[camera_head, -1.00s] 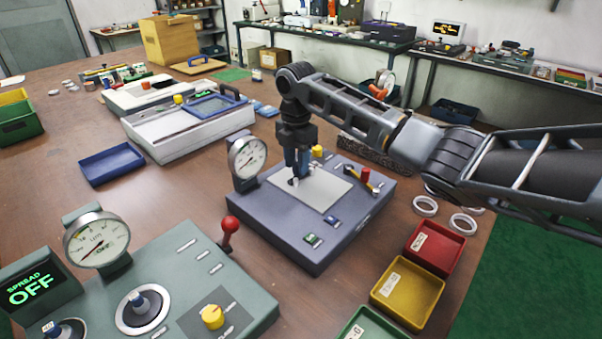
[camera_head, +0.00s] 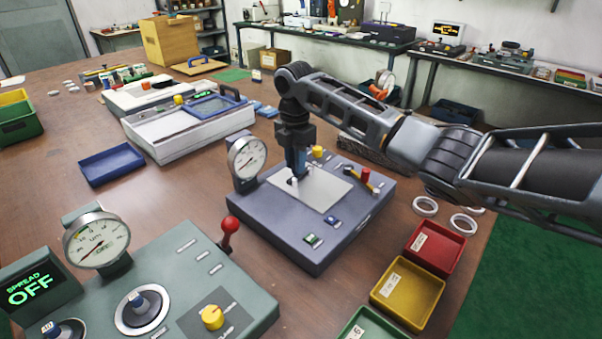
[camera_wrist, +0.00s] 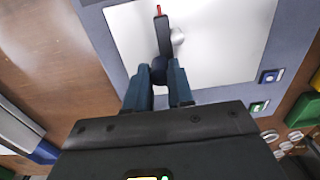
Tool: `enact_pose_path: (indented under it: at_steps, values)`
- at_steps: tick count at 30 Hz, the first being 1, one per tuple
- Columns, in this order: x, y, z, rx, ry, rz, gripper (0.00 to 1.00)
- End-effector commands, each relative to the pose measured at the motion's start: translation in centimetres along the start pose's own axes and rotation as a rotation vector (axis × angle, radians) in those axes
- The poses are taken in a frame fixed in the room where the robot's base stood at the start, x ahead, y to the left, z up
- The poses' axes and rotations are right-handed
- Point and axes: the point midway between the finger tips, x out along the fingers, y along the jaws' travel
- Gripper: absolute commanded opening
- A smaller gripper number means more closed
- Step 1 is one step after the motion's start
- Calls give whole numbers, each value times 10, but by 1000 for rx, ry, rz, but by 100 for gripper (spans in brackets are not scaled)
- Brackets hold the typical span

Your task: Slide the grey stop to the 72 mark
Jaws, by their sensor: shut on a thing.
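The grey stop appears to be the dark grey piece (camera_wrist: 163,35) with a red tip in the wrist view. It lies over the pale plate (camera_wrist: 225,45) of a blue-grey fixture. My gripper (camera_wrist: 158,80) is shut on the near end of this piece, at a dark rounded part between the blue fingers. A small pale post (camera_wrist: 177,37) stands just right of the piece. In the head view my gripper (camera_head: 297,172) points down at the plate (camera_head: 325,195), and its fingers hide most of the stop. No scale numbers or 72 mark can be read.
A dial gauge (camera_head: 248,158) stands at the fixture's left corner. A red knob (camera_head: 365,175) and a yellow knob (camera_head: 317,152) rise from the fixture. Red (camera_head: 436,250) and yellow (camera_head: 408,297) trays and loose rings (camera_head: 425,206) lie to the right.

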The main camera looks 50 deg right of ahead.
Motion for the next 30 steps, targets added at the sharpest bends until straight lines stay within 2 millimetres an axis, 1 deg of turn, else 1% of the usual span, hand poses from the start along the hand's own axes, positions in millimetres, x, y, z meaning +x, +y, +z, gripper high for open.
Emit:
enact_pose_path:
  at_steps: [18, 30]
  values:
    - [0, 8, 0, -1, -1, 0, 5]
    - [0, 9, 0, -1, 0, 0, 5]
